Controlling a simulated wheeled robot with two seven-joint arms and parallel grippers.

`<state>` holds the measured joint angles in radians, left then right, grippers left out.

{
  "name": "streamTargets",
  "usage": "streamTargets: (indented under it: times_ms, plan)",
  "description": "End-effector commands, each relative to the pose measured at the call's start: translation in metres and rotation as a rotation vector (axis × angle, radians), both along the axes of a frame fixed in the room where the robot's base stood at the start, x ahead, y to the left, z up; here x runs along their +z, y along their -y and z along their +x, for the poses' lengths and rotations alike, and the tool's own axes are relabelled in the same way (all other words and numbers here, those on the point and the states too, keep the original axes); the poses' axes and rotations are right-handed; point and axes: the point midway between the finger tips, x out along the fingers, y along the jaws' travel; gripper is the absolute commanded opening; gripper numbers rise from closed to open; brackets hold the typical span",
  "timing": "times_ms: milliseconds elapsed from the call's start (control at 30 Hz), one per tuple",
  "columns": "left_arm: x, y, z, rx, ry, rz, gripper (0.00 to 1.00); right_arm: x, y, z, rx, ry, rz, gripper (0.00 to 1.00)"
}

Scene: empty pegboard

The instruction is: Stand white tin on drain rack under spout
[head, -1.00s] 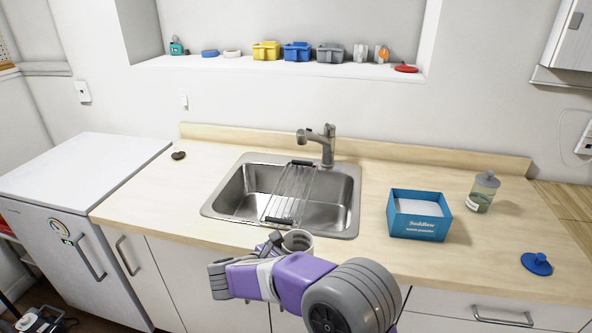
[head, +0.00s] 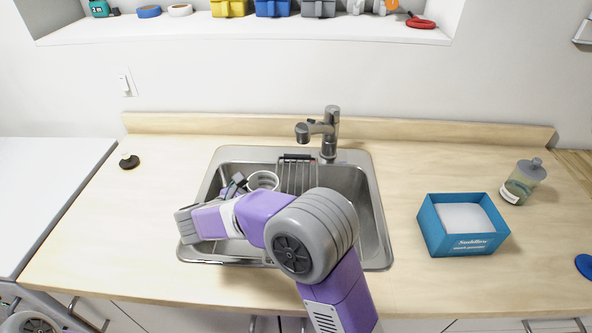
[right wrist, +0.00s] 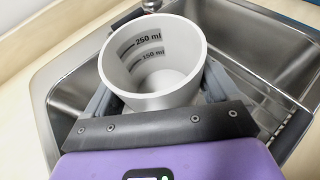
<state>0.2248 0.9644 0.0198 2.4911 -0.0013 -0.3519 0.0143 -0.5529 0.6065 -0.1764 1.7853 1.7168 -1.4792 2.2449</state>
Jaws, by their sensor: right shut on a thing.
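The white tin (head: 263,181) is open-topped and held upright over the sink. In the right wrist view the white tin (right wrist: 168,97) looks empty and shows 250 ml and 150 ml marks inside. My right gripper (head: 245,184) is shut on it, with a finger on each side. The drain rack (head: 298,180) lies across the sink just right of the tin; my arm hides its near end. The rack also shows at the right of the wrist view (right wrist: 268,112). The faucet's spout (head: 303,132) is behind the rack, beyond the tin. My left gripper is out of view.
The steel sink (head: 377,235) surrounds the rack. A small dark object (head: 129,162) lies on the left counter, which is otherwise clear.

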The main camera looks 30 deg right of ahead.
Motion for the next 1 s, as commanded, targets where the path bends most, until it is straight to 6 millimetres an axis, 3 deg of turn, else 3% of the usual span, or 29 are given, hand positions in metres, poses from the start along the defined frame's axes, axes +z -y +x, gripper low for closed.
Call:
streamTargets:
  times_ms: [300, 500, 867, 1000]
  plan:
    - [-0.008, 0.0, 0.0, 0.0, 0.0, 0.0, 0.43, 0.0, 0.08, 0.032, -0.007, 0.004, -0.002, 0.4]
    - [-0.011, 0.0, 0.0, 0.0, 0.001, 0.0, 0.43, 0.0, 0.121, 0.05, -0.004, 0.004, -0.002, 0.4]
    - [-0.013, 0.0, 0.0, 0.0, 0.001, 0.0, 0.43, 0.001, 0.15, 0.062, -0.003, 0.003, -0.001, 0.4]
    - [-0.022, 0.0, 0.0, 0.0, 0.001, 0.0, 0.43, -0.026, 0.148, 0.062, 0.0, -0.002, -0.003, 0.4]
